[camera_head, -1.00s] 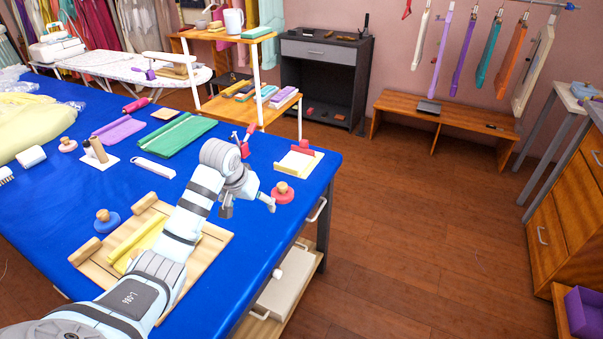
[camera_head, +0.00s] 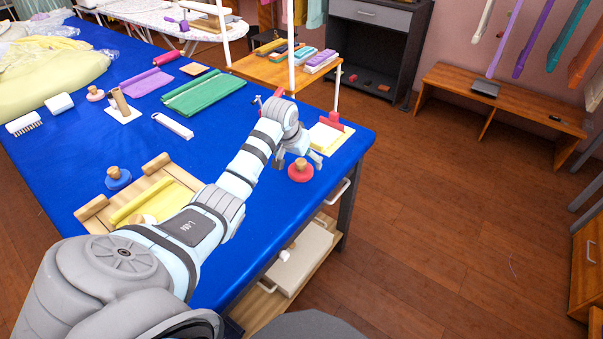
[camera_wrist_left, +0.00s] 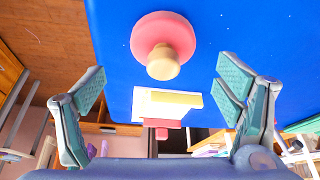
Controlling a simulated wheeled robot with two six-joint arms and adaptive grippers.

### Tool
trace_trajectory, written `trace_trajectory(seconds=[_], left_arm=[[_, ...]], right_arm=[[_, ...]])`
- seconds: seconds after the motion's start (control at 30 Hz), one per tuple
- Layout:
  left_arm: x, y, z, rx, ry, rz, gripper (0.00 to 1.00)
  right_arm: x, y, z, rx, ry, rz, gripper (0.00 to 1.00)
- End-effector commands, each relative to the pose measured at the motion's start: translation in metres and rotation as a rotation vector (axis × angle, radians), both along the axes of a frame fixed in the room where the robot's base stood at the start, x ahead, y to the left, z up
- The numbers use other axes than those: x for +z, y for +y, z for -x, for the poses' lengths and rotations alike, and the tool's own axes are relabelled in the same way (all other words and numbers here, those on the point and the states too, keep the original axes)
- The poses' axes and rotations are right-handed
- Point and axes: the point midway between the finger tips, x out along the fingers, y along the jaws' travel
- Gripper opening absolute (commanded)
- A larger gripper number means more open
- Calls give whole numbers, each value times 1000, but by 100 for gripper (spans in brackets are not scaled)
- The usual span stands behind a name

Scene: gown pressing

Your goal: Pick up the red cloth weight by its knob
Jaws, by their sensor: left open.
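The red cloth weight (camera_head: 300,173) is a round red disc with a wooden knob, on the blue table near its right edge. In the left wrist view the red disc (camera_wrist_left: 150,28) and its knob (camera_wrist_left: 163,63) lie ahead, between the lines of the two fingers. My left gripper (camera_head: 300,160) is open and empty, with its fingers to either side of the weight in the head view. It also shows in the left wrist view (camera_wrist_left: 162,83), where the fingers stand apart from the knob. My right gripper is not in view.
A pale pad with a yellow strip and a red block (camera_head: 330,122) lies just behind the weight. A blue weight (camera_head: 118,179) and a wooden board (camera_head: 150,191) lie left of my arm. A green folded cloth (camera_head: 203,95) lies farther back. A wooden shelf (camera_head: 275,71) adjoins the table.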

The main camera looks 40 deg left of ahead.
Motion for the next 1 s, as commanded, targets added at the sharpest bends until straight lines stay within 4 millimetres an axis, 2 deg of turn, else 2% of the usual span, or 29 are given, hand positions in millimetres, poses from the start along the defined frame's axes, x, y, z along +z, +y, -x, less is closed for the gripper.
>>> trace_trajectory(seconds=[0.1,0.2,0.43,0.87,1.0], left_arm=[[-25,5,-8,1,2,3,85],[-39,6,-15,1,2,2,85],[-39,7,-16,0,0,0,85],[-39,7,-16,0,0,0,16],[-38,7,-17,0,-2,0,14]], right_arm=[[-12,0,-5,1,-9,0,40],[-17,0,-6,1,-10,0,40],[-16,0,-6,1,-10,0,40],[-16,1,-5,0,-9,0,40],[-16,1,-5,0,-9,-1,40]])
